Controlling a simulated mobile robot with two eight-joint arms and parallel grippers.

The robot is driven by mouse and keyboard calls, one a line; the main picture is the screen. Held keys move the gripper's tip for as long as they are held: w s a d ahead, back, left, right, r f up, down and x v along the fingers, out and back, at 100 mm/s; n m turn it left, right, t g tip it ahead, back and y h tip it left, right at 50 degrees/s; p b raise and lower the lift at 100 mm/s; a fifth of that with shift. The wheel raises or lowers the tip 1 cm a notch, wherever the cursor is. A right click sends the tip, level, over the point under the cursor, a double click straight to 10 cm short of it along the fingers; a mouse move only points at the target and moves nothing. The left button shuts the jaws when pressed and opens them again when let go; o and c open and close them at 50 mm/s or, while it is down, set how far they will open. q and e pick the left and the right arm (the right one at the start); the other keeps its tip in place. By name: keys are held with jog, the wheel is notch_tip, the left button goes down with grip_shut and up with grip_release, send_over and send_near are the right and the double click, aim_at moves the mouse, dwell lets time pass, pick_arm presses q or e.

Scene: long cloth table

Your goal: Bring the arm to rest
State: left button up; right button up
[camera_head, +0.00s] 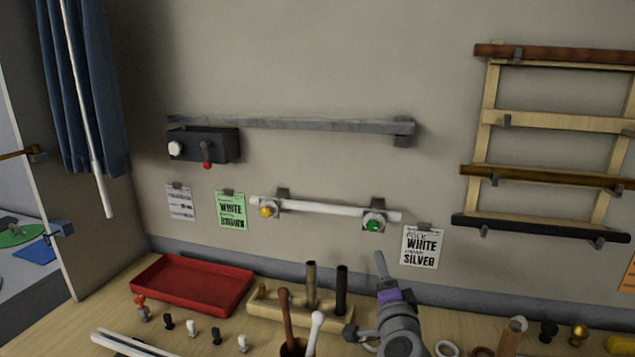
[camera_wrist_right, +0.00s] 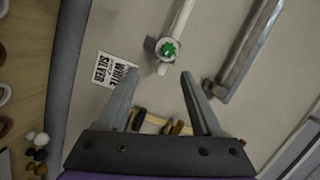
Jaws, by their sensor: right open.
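My right gripper (camera_head: 381,262) points up from the bottom of the head view, in front of the wall and just left of the "WHITE SILVER" card (camera_head: 423,247). In the right wrist view its two fingers (camera_wrist_right: 159,74) are spread apart with nothing between them. The white rod (camera_head: 325,208) sits on two wall brackets, with a yellow piece (camera_head: 267,211) at its left and a green piece (camera_head: 374,223) at its right. The green piece (camera_wrist_right: 167,48) shows beyond the fingertips in the wrist view, apart from them. My left gripper is not in view.
A red tray (camera_head: 192,304), a wooden block (camera_head: 265,309) with upright dark tubes, and several small knobs stand on the table. A grey rail (camera_head: 300,124) and a wooden rack (camera_head: 545,120) with rods hang on the wall. The air above the table is open.

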jog(key=s+a+f+n+g+y, duration=0.2)
jog(key=s+a+f+n+y, duration=0.15)
jog(key=s+f+n, duration=0.3)
jog(key=s+d+f+n+g+h, duration=0.1)
jog(key=s+d+f+n+g, duration=0.1)
jog(key=s+f, duration=0.4)
jog(key=s+d+f+n+g+h, duration=0.1)
jog(key=s+d+f+n+g, duration=0.1)
jog(key=s+f, duration=0.5)
jog(key=s+d+f+n+g+h, duration=0.1)
jog(key=s+f+n+g, duration=0.3)
jog(key=s, duration=0.8)
notch_tip(320, 180, down, 3)
jog(key=shift+d+f+g, duration=0.1)
jog(key=shift+d+g, duration=0.8)
jog(key=shift+g, duration=0.1)
jog(key=shift+w+a+n, duration=0.1)
jog(key=shift+a+n, duration=0.05)
jog(key=shift+n, duration=0.1)
